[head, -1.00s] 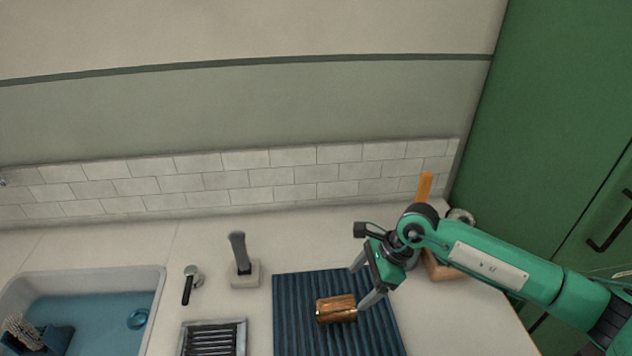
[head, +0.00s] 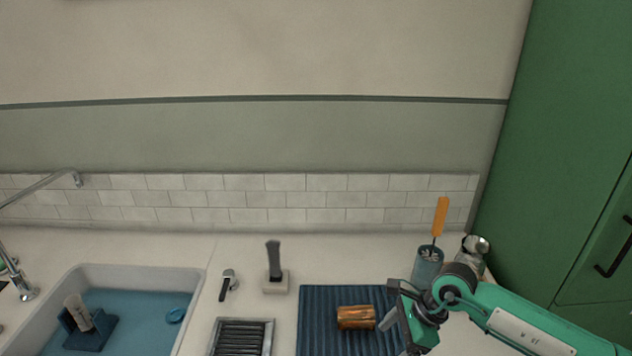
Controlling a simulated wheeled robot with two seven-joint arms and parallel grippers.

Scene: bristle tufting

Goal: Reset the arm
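My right arm comes in from the right, and its green and black gripper (head: 397,332) is over the right edge of the dark blue ribbed mat. Its fingers look apart, with nothing seen between them. A copper-brown cylinder (head: 356,317) lies on its side on the ribbed mat (head: 322,335), just left of the gripper and apart from it in the picture. My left gripper is not in view.
A sink (head: 135,300) with blue water is at left. A drain rack (head: 242,338), a small black-handled tool (head: 226,287) and an upright grey tool in a block (head: 275,268) stand mid-counter. A blue cup (head: 429,264) with an orange-handled tool and a metal jar (head: 474,251) stand behind the arm.

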